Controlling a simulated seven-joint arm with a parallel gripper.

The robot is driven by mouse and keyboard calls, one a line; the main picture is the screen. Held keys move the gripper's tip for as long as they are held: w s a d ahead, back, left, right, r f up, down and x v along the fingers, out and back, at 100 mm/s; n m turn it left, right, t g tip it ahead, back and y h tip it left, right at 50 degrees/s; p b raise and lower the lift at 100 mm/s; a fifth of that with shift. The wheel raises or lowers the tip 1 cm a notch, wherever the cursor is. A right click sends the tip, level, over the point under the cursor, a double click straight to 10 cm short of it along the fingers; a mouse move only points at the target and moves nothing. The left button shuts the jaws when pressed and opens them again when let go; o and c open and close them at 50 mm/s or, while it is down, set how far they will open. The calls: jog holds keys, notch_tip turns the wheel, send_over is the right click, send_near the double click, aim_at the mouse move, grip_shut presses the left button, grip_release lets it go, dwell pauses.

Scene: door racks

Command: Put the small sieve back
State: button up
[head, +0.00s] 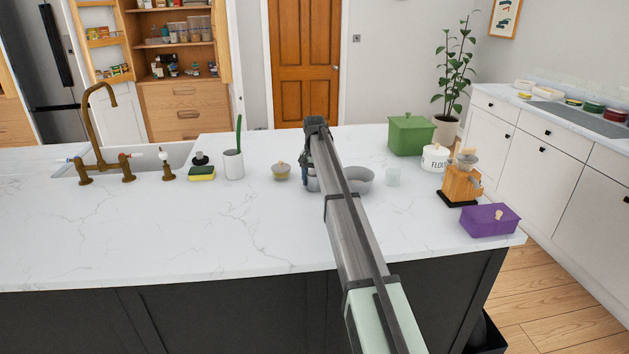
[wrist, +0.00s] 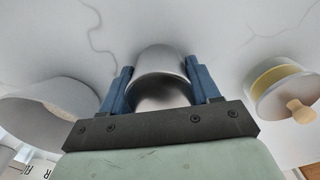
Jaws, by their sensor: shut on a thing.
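My gripper (head: 307,172) is low over the white island counter, partly hidden by my own arm in the head view. In the wrist view, the blue fingers of my gripper (wrist: 160,68) stand on both sides of a small, shiny, round metal thing (wrist: 161,62) and are shut on it. It shows only in part beside the fingers in the head view (head: 313,185). It looks like a cup or small bowl. I cannot tell from its visible side whether it is the small sieve. I see no mesh or handle.
A grey bowl (head: 358,179) stands right of my gripper, a lidded yellowish jar (head: 281,172) left. A glass (head: 393,177), green box (head: 410,135), flour pot (head: 434,157), wooden grinder (head: 461,186) and purple box (head: 490,220) stand farther right. Door racks (head: 104,42) hang at back left. The front counter is clear.

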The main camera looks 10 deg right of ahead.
jog(key=shift+f, duration=0.1)
jog(key=o, duration=1.1)
notch_tip(320, 180, up, 12)
jog(key=shift+a, duration=0.1)
